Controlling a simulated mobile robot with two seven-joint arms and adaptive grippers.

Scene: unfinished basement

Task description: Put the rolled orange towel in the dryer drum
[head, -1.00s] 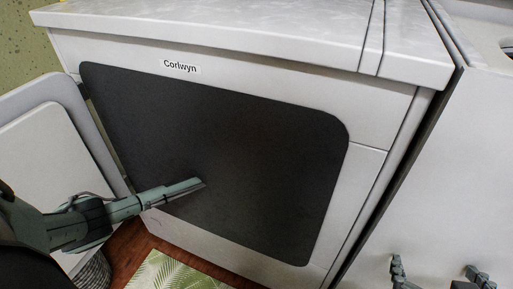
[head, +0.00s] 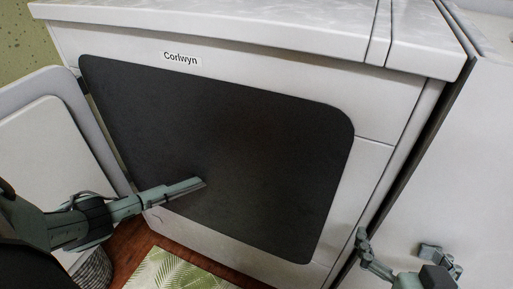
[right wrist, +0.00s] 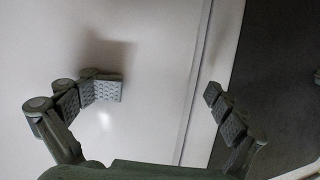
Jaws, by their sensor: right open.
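The white dryer (head: 385,110), labelled "Corlwyn", fills the middle of the head view. Its door (head: 40,145) stands open at the left, and its wide drum opening (head: 240,150) is dark, with no contents visible inside. The rolled orange towel shows in neither view. My left gripper (head: 195,185) points right across the lower left of the opening. It is seen edge-on, so its jaw state is unclear. My right gripper (head: 400,246) is open and empty at lower right, before the white surfaces right of the opening. Its spread fingers show in the right wrist view (right wrist: 163,90).
Another white appliance (head: 475,190) stands right of the dryer across a narrow dark gap. The dryer top (head: 250,18) is clear where visible. A leaf-patterned mat (head: 175,272) lies on the wooden floor, and a striped basket (head: 96,270) stands under the open door.

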